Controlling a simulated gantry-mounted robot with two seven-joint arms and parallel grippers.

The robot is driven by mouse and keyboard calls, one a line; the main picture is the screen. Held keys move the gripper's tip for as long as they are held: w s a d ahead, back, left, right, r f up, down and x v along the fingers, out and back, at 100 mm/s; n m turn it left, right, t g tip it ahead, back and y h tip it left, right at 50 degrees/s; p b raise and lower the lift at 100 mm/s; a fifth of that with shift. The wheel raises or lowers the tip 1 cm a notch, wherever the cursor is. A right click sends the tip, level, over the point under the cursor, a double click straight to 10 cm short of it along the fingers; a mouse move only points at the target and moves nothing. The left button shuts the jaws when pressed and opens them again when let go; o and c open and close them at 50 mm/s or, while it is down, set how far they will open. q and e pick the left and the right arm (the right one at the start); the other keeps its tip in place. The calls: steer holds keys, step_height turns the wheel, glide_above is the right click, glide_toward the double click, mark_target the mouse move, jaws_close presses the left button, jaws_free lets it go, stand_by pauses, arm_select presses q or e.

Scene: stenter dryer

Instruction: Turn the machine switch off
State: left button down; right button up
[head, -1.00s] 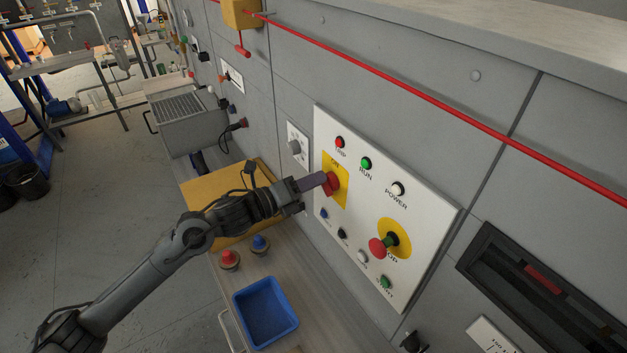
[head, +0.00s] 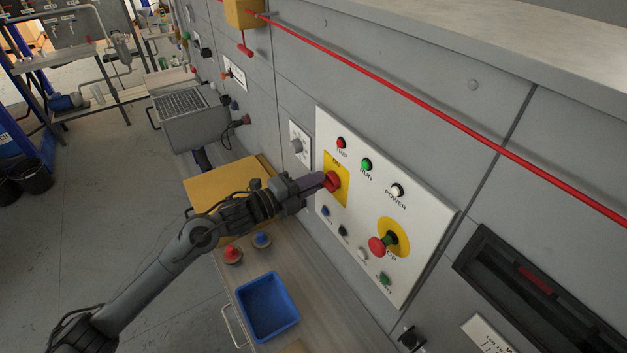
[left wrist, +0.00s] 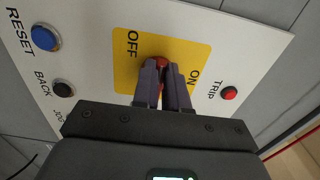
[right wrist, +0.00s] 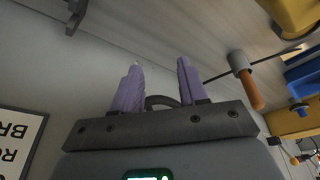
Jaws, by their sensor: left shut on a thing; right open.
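The machine switch is a red rotary handle (head: 333,181) on a yellow plate (head: 341,195), on the white control panel (head: 408,215). My left gripper (head: 322,181) is shut on the red handle. In the left wrist view, the fingers (left wrist: 164,85) close around the red handle (left wrist: 160,62), between the words OFF and ON on the yellow plate (left wrist: 203,52); the fingers hide most of the handle. My right gripper (right wrist: 158,88) is open and empty in the right wrist view; it is outside the head view.
A red mushroom button (head: 379,246) sits lower right on the panel. Indicator lamps and several small buttons surround the switch. A blue tray (head: 268,305) and red and blue knobs stand on the bench below. A red pull cord (head: 400,97) runs above. In the right wrist view, an orange-handled tool (right wrist: 246,82) is nearby.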

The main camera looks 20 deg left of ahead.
stand_by(0.4)
arm_select(q)
steer(key=c, duration=1.2)
jaws_free()
steer(key=shift+o, duration=0.2)
steer(key=b+v, duration=0.2)
steer(key=v, duration=0.9)
